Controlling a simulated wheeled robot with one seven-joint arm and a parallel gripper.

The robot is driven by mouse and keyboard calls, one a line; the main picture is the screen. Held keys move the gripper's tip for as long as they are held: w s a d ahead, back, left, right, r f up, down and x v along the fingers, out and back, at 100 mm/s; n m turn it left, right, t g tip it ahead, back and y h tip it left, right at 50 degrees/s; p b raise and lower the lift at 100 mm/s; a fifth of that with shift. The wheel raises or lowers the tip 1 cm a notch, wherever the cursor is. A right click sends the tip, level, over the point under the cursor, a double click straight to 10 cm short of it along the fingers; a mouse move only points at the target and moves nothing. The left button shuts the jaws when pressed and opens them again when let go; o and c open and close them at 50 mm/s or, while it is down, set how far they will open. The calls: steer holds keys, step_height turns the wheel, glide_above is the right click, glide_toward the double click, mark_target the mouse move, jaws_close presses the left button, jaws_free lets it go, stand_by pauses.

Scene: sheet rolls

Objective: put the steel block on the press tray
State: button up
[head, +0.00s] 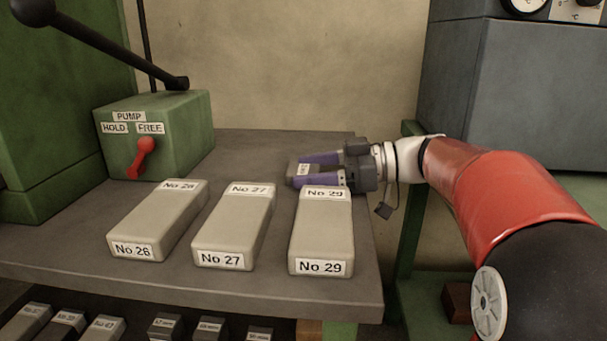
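My gripper (309,170) reaches in from the right, with one purple finger on the far side of this block and one on the near side. I cannot make out a press tray in this view.
Large pale blocks No 26 (158,222), No 27 (235,228) and No 29 (322,236) lie on the bench (80,245). A green pump box (185,130) with a red lever (143,157) stands back left. Several small dark blocks (164,327) sit below the front edge.

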steer(key=shift+r, duration=0.1)
steer(key=c, duration=1.2)
